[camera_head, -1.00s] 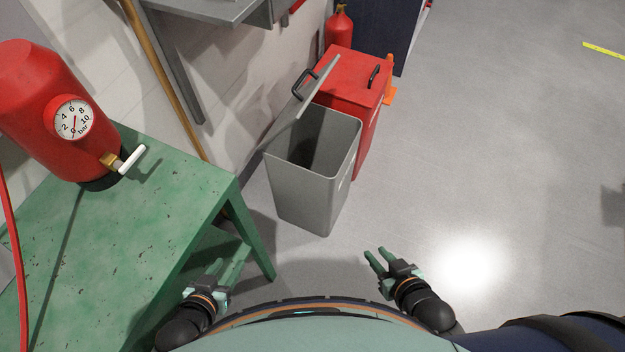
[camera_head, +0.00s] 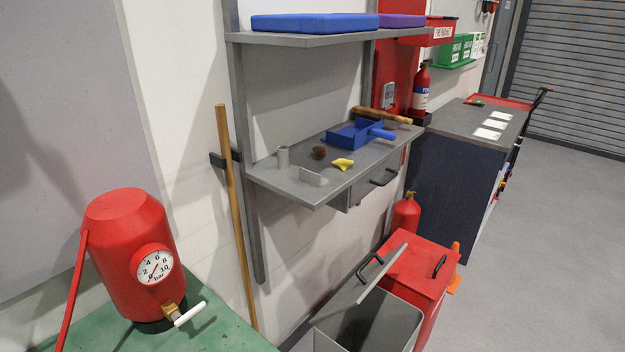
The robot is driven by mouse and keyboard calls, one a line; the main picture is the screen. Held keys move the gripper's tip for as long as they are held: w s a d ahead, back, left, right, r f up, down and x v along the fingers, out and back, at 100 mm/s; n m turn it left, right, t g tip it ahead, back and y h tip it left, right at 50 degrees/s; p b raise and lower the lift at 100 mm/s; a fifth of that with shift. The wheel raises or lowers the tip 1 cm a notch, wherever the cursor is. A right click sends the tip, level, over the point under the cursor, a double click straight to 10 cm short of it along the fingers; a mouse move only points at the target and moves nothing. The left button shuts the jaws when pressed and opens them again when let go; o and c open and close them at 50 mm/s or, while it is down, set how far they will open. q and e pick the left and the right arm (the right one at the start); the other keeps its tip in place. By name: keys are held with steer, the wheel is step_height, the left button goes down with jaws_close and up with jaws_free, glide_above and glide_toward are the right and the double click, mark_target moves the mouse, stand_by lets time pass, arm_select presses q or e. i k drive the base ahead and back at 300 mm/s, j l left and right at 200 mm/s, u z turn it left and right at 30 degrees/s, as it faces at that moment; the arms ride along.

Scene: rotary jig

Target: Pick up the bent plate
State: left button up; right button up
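What looks like the bent plate (camera_head: 313,177) is a small light-grey angled piece near the front edge of the grey wall shelf (camera_head: 265,178). It stands apart from the things around it. Neither of my grippers shows in the head view now, so I cannot see whether they are open or hold anything.
Beside the plate are a grey cylinder (camera_head: 283,157), a brown lump (camera_head: 319,153), a yellow piece (camera_head: 343,164) and a blue dustpan (camera_head: 355,134). A drawer (camera_head: 375,180) hangs below. An open grey bin (camera_head: 372,328), a red bin (camera_head: 418,270) and a green table (camera_head: 215,335) stand lower.

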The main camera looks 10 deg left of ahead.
mark_target(312, 178)
steer(key=i+l, duration=0.2)
steer(key=l, duration=0.15)
steer(key=i+l, duration=0.2)
steer(key=l, duration=0.15)
steer(key=i+l+u, duration=0.15)
steer(key=l+u, duration=0.15)
steer(key=i+l+u, duration=0.1)
steer(key=l+u, duration=0.25)
